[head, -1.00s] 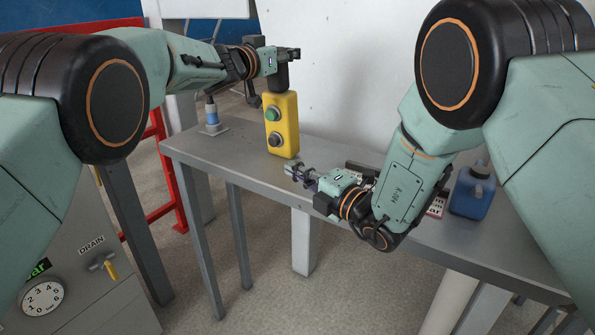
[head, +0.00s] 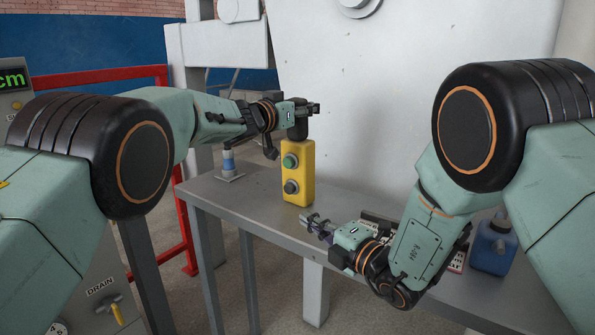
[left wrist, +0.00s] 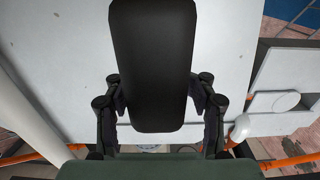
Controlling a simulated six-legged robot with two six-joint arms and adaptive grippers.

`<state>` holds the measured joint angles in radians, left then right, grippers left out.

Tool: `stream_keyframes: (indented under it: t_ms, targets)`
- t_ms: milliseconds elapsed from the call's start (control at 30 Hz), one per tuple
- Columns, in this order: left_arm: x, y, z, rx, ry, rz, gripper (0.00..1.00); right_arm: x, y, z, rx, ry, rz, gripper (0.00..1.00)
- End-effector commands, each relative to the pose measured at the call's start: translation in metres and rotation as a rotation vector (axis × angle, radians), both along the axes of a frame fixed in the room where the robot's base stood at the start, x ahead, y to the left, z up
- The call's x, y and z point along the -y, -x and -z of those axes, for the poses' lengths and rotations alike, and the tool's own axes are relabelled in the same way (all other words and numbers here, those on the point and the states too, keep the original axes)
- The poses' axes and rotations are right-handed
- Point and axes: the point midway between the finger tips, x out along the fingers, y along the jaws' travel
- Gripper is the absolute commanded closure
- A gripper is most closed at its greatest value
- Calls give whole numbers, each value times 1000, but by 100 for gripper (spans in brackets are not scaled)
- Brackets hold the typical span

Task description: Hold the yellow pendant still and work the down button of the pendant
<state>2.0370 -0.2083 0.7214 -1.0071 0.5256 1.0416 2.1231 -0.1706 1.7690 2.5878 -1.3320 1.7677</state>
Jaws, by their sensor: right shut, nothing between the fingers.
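The yellow pendant (head: 298,172) is upright at the back edge of the grey table, with a green upper button (head: 290,161) and a dark lower button (head: 291,187) facing me. My left gripper (head: 302,109) is at its top, shut on the pendant's black upper part. In the left wrist view that black part (left wrist: 153,65) stands between the two fingers. My right gripper (head: 318,226) is shut and empty, just below and right of the pendant in the picture, apart from the buttons.
The grey table (head: 240,208) runs below the pendant. A blue jug (head: 493,250) stands at the right, beyond my right arm. A small blue and white item (head: 228,165) stands at the left. A red rail (head: 100,78) and a large pale panel (head: 400,110) are behind.

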Motion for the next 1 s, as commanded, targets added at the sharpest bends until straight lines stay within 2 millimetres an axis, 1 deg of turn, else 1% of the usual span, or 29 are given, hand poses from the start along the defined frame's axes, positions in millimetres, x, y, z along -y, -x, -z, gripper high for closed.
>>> stream_keyframes:
  t_ms: [33,200,633,1000]
  targets:
    - [0,0,-2,2,0,0,46,0,0,0,0,0,0,100]
    - [0,0,-3,5,2,0,33,0,0,0,0,0,0,100]
    - [-2,3,-5,5,2,1,33,0,0,0,0,0,0,100]
    - [-20,26,-5,5,2,-1,33,0,0,0,0,0,0,100]
